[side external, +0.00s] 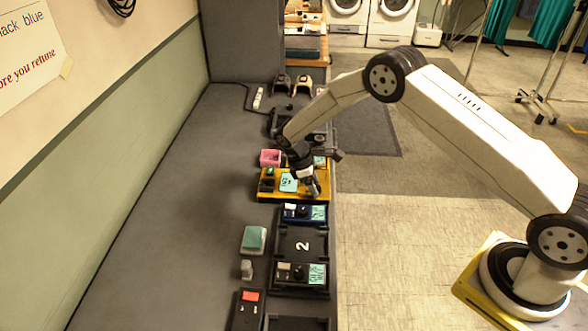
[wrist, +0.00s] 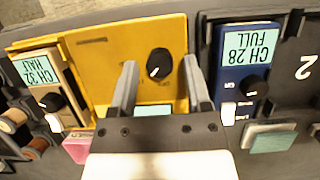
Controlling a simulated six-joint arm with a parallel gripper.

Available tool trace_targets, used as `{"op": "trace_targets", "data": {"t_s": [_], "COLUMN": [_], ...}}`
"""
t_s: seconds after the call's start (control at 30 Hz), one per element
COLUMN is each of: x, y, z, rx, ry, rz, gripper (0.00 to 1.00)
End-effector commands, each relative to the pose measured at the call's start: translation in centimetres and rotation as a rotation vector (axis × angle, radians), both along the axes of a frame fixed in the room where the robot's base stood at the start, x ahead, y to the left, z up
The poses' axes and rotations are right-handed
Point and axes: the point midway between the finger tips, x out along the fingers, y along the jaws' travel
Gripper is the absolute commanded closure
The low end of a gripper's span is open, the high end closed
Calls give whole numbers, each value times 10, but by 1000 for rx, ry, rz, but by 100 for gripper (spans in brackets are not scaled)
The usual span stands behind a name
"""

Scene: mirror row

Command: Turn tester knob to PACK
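The yellow tester (side external: 297,199) lies on the dark bench in the side view and fills the middle of the wrist view (wrist: 105,50). Its round black knob (wrist: 159,63) has a white pointer mark toward the lower left of the picture. My gripper (wrist: 160,66) is open, one finger to either side of the knob, with a gap at both sides; it also shows over the tester's right part in the side view (side external: 314,189). I cannot tell its exact height over the knob. The tester's teal screen (side external: 289,182) is mostly hidden by my gripper in the wrist view. No PACK label is readable.
A blue radio (wrist: 240,75) reading CH 28 FULL and a tan radio (wrist: 45,75) reading CH 32 HALF flank the tester. A pink box (side external: 270,158), a teal-topped block (side external: 254,240) and a black tray marked 2 (side external: 303,245) are nearby. The bench's left part is clear.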

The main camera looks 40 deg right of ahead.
Motion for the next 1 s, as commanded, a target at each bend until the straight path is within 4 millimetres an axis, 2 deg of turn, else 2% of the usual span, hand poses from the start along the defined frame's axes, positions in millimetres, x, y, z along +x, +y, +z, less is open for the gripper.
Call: {"op": "trace_targets", "data": {"t_s": [0.47, 0.67, 1.0], "x": [1, 6, 18], "y": [1, 6, 17], "z": [4, 20, 60], "rx": [-1, 0, -1], "ry": [1, 0, -1], "rz": [0, 1, 2], "gripper": [28, 28, 28]}}
